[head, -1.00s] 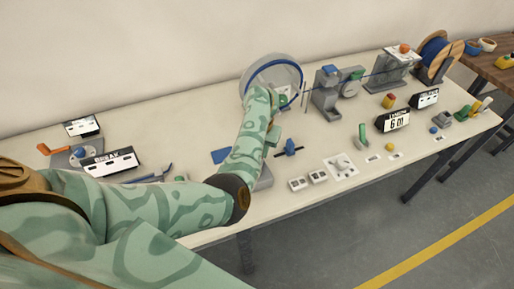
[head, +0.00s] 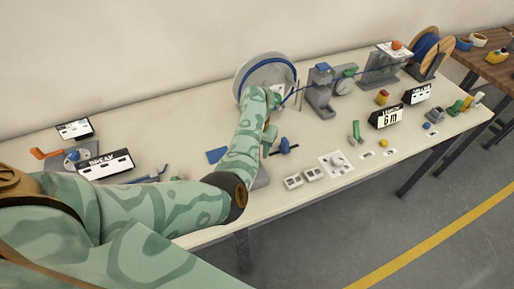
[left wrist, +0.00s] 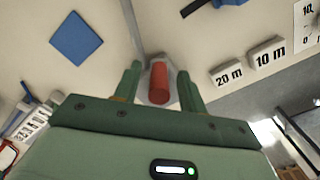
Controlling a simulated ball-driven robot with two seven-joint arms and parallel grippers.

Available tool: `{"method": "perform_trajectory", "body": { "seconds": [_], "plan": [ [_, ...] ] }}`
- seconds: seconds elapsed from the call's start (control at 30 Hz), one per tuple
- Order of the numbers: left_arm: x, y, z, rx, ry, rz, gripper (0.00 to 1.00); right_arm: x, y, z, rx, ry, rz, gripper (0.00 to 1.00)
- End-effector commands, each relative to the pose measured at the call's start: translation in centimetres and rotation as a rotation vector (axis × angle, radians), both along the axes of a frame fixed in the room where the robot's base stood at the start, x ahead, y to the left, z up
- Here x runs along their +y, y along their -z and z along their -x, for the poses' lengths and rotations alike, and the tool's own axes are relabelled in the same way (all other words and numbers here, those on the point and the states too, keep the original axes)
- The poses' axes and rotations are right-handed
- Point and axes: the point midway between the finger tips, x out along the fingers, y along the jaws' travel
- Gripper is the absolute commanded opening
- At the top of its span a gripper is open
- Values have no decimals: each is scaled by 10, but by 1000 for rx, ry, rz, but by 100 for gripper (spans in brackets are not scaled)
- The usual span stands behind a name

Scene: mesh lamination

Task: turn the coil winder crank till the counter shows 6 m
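The coil winder (head: 247,72), a round grey disc with blue cable on it, stands at the back of the bench, partly hidden by my left arm. The black counter (head: 386,118) stands to its right and appears to read 6 m. In the left wrist view the red crank handle (left wrist: 159,84) lies between the two green fingers of my left gripper (left wrist: 158,75). Gaps show on both sides of the handle, so the fingers look open around it. In the head view the handle is hidden behind my arm. My right gripper is out of view.
Blue cable runs from the winder past a grey guide (head: 319,92) to a blue spool (head: 430,52). White blocks marked 20 m (left wrist: 226,74) and 10 m (left wrist: 267,54) lie near the front edge. A blue square (left wrist: 75,38) lies on the bench.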

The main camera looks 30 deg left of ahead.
Motion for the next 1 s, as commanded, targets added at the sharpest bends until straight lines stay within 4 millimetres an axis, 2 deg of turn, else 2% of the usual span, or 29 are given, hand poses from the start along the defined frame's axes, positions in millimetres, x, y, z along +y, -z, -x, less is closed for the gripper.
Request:
{"method": "perform_trajectory", "body": {
  "seconds": [0.17,0.27,0.7,0.83,1.0],
  "plan": [
    [0,-3,0,1,0,0,41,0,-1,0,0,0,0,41],
    [0,-15,0,0,0,0,41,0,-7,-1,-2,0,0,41],
    [0,-128,-1,-3,-2,0,41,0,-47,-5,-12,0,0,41],
    [-1,-150,-1,-2,0,0,41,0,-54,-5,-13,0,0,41],
    [-1,-162,0,0,0,1,41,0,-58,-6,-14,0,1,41]
  ]
}}
